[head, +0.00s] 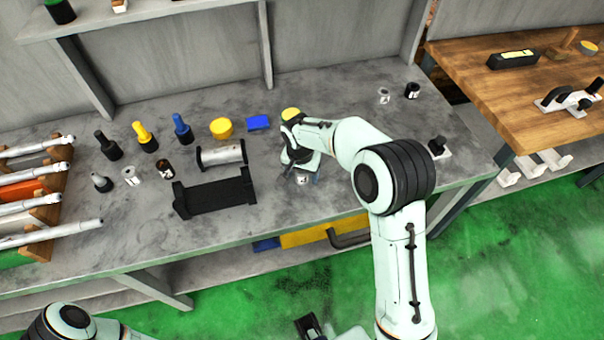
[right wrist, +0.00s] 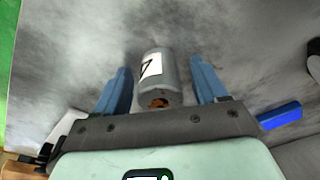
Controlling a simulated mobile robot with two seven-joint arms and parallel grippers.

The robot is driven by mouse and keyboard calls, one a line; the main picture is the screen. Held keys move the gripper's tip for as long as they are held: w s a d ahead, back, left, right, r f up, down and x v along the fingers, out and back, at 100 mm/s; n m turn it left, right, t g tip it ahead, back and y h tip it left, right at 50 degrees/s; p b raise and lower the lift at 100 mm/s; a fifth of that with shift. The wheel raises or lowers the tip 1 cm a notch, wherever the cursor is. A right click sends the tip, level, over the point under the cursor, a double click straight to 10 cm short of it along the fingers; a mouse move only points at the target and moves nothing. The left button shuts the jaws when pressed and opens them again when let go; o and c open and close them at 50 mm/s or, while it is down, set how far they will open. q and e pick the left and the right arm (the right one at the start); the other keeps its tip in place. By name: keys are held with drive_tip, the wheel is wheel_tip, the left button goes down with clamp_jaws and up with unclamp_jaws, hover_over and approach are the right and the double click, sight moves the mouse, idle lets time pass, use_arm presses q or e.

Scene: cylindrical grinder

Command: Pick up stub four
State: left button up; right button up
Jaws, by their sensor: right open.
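A stub (head: 302,180) stands on the grey bench below my right gripper. In the right wrist view, the stub (right wrist: 153,72) is a grey cylinder with a white label bearing a dark mark, probably a 4, and an orange-brown centre in its near end. My right gripper (head: 301,175) is open. Its two blue fingers are on either side of the stub in the right wrist view, with gaps on both sides. I cannot tell whether the fingertips are level with it.
A black cradle (head: 215,197) and a grey cylinder (head: 221,156) are left of my right gripper. Other small labelled stubs stand at left (head: 131,176) and far right (head: 384,95). A blue block (head: 257,123) and yellow pot (head: 221,128) lie behind. Bench right of my arm is mostly clear.

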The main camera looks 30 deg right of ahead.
drive_tip(key=shift+c, duration=0.4)
clamp_jaws()
drive_tip(key=shift+r, duration=0.1)
use_arm(q)
drive_tip(key=r+p, duration=0.1)
drive_tip(key=w+r+p, duration=0.1)
drive_tip(key=r, duration=0.1)
drive_tip(key=shift+w+p, duration=0.15)
drive_tip(key=shift+p, duration=0.15)
use_arm(e)
wheel_tip(320, 180, up, 20)
use_arm(q)
drive_tip(key=shift+f, duration=0.1)
